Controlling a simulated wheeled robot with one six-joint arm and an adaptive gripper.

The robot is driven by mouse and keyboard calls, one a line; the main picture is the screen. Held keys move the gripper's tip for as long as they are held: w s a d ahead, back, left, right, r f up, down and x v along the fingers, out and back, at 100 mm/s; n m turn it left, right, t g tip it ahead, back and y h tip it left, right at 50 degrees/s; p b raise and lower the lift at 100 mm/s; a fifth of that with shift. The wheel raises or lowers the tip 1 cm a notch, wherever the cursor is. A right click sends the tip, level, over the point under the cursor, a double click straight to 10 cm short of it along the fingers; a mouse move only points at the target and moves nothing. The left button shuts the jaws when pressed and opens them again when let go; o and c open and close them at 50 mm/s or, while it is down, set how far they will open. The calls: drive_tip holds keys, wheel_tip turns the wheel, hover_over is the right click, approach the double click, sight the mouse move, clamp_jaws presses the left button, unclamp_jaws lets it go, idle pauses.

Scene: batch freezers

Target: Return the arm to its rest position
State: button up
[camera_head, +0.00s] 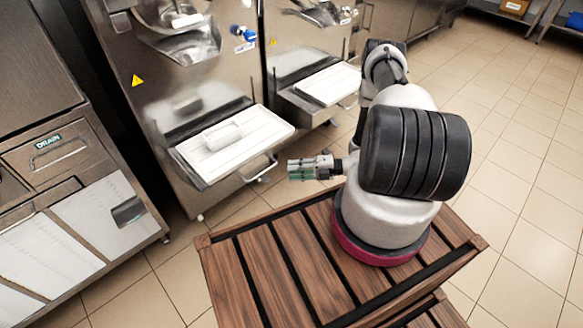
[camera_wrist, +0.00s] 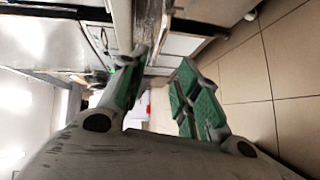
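My arm (camera_head: 415,150) stands on a wooden slatted platform, bent over with its dark joint covers on top. My gripper (camera_head: 293,169) points left in the head view, in front of the freezers and above the platform's far edge. In the wrist view the two fingers of my gripper (camera_wrist: 158,80) are apart, with green pads and nothing between them. The gripper is open and empty.
The wooden platform (camera_head: 268,262) is bare on its left side. A steel freezer (camera_head: 190,105) has a white tray (camera_head: 268,133) holding a white block (camera_head: 222,136). A second freezer tray (camera_head: 328,84) is further right. A drain cabinet (camera_head: 62,146) stands left. Tiled floor is clear at right.

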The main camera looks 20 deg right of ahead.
drive_tip(key=s+a+f+n+g, duration=0.1)
drive_tip(key=s+a+n+g, duration=0.15)
drive_tip(key=s+n, duration=0.45)
drive_tip(key=s+d+r+n+g+h, duration=0.1)
drive_tip(key=s+d+r+n+g, duration=0.15)
drive_tip(key=r+n, duration=0.3)
drive_tip(key=s+d+r+n+g, duration=0.1)
drive_tip(key=s+r+n+g, duration=0.25)
drive_tip(key=n, duration=0.25)
drive_tip(key=s+d+r+n+g+h, duration=0.1)
drive_tip(key=d+r+n+h, duration=0.15)
drive_tip(key=r+n, duration=0.5)
drive_tip(key=s+d+r+n+g+h, duration=0.15)
drive_tip(key=r+n+h, duration=0.25)
drive_tip(key=r, duration=0.7)
drive_tip(key=d+r+n+h, duration=0.3)
drive_tip(key=r+n, duration=0.3)
drive_tip(key=r, duration=0.3)
drive_tip(key=s+a+r+n+t+h, duration=0.2)
drive_tip(key=s+r+n+t, duration=0.1)
drive_tip(key=r, duration=0.6)
drive_tip(key=s+a+r+n+t+h, duration=0.2)
drive_tip(key=r+n+t, duration=0.2)
drive_tip(key=r, duration=0.6)
drive_tip(key=shift+s+t, duration=0.4)
drive_tip(key=shift+t, duration=0.2)
